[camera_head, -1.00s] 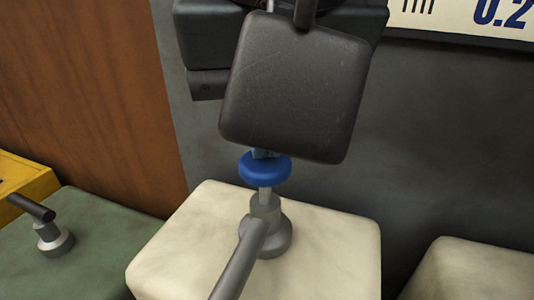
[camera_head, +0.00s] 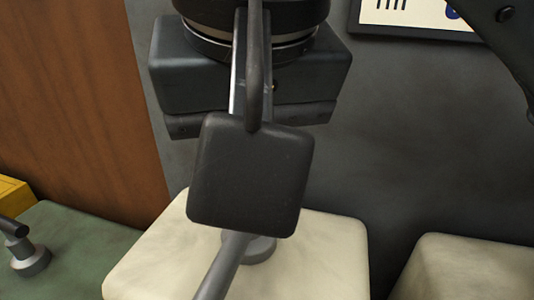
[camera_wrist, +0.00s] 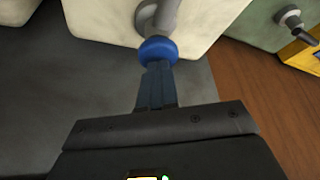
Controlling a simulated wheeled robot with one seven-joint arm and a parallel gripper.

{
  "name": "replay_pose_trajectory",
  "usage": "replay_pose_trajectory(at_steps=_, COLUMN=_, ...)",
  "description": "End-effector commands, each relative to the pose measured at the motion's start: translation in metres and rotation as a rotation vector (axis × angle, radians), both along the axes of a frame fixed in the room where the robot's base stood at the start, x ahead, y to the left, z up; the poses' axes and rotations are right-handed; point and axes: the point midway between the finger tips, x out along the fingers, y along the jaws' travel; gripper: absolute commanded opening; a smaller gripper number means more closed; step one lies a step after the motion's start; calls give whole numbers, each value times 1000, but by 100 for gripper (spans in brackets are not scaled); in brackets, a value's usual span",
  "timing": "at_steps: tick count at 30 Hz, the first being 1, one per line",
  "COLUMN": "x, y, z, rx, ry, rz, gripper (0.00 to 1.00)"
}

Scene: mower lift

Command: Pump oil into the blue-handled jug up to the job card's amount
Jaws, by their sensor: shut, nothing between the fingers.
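A cream oil container (camera_head: 320,262) with a pump on top stands in the middle of the head view. The pump's grey collar and spout (camera_head: 225,265) point toward the camera. Its blue plunger knob (camera_wrist: 158,49) shows in the wrist view, just beyond the tips of my gripper (camera_wrist: 157,68). My gripper is shut with nothing between its fingers; the tips touch or nearly touch the knob. In the head view a dark block on my arm hides the fingers and knob. The blue-handled jug is not in view.
A green container (camera_head: 75,255) with its own pump stands at left, near a yellow object (camera_head: 14,193). Another cream container (camera_head: 470,268) stands at right. A card (camera_head: 415,14) on the dark wall is cut off, its amount unreadable.

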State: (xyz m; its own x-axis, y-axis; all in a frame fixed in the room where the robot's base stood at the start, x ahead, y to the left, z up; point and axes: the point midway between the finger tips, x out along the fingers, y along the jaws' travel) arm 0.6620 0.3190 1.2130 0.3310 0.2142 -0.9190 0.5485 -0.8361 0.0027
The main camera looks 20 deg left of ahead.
Motion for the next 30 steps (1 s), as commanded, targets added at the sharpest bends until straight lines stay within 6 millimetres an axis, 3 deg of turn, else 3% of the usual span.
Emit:
replay_pose_trajectory(at_steps=8, x=-1, y=0, z=-5, rx=-2, ry=12, rz=1, gripper=0)
replay_pose_trajectory(at_steps=30, x=-1, y=0, z=36, rx=-2, ry=7, rz=1, gripper=0)
